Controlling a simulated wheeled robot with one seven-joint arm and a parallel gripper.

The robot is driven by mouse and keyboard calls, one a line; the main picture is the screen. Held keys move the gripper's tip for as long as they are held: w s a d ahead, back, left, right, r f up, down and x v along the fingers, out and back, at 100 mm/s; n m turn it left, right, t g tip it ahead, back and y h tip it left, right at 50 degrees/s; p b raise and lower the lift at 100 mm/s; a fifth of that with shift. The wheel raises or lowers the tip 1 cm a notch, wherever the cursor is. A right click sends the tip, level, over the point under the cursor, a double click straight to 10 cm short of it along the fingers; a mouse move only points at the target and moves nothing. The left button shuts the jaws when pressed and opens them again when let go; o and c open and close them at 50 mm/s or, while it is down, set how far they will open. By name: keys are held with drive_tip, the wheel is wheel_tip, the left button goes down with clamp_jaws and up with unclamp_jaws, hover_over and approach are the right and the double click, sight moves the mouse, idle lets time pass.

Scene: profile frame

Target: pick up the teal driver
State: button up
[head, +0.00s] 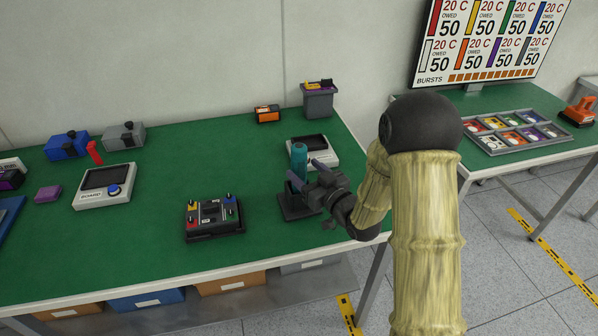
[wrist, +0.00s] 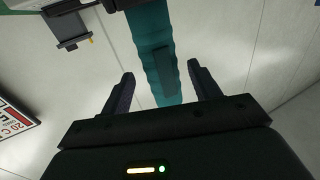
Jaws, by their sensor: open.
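The teal driver (head: 299,158) stands upright in a dark holder (head: 294,207) near the right end of the green table. In the wrist view the teal driver (wrist: 154,56) runs down from the top edge, and its near end lies between the fingers. My gripper (head: 309,172) is at the driver, with one finger on each side of it. In the wrist view my gripper (wrist: 160,82) is open, with a gap between the driver and each finger. The driver's lower part is hidden by the gripper and holder in the head view.
A white device (head: 325,146) stands just behind the driver. A dark box with coloured parts (head: 214,216) lies to the left on the green table (head: 150,248). A grey bin (head: 319,101) and an orange device (head: 267,114) stand at the back.

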sight(295, 161)
drive_tip(key=shift+p+x, duration=0.6)
drive_tip(key=shift+x, duration=2)
drive_tip(key=shift+s+a+r, duration=0.1)
clamp_jaws()
